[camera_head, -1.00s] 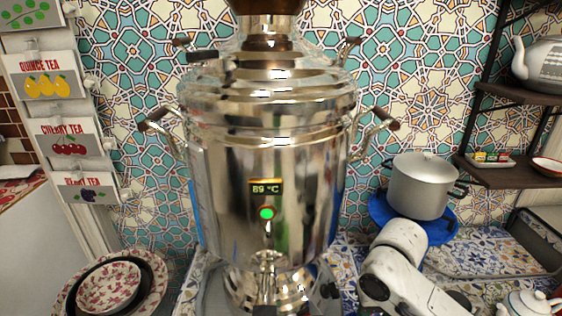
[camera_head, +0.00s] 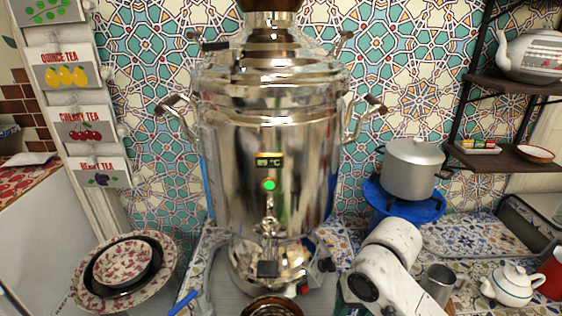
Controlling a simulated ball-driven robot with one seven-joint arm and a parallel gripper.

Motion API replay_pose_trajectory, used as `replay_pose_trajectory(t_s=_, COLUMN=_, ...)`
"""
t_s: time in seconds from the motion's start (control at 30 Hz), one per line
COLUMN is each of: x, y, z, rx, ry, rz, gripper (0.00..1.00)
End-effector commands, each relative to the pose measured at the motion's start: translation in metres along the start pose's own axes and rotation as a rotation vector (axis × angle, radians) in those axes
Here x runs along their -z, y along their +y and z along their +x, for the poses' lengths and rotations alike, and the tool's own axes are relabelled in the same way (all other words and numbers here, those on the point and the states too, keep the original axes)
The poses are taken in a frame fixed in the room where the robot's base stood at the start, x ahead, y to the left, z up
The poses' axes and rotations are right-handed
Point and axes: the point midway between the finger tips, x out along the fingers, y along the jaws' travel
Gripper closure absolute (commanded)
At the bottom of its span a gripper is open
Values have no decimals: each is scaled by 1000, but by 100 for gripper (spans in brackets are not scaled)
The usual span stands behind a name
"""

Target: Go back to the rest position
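A tall shiny samovar (camera_head: 270,150) stands in the middle of the counter, with a lit display and a green light on its front. My white arm shows at the lower right, in front of the counter. My gripper is not in view; it lies out of the frame or is hidden behind the arm link.
A grey pot (camera_head: 412,170) stands on a blue stand (camera_head: 400,203) at the right. A white teapot (camera_head: 513,284), a metal cup (camera_head: 439,284) and a red object (camera_head: 552,272) are near the lower right. Stacked patterned bowls (camera_head: 122,262) sit at the left. A shelf (camera_head: 508,158) hangs at the right.

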Motion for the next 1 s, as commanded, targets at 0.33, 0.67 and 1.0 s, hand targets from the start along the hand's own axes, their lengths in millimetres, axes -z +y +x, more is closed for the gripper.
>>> replay_pose_trajectory(t_s=0.33, x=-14, y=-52, z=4, rx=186, ry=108, rz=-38, gripper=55)
replay_pose_trajectory(t_s=0.67, x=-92, y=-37, z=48, rx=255, ry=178, rz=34, gripper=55)
replay_pose_trajectory(t_s=1.0, x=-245, y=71, z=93, rx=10, ry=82, rz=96, gripper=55)
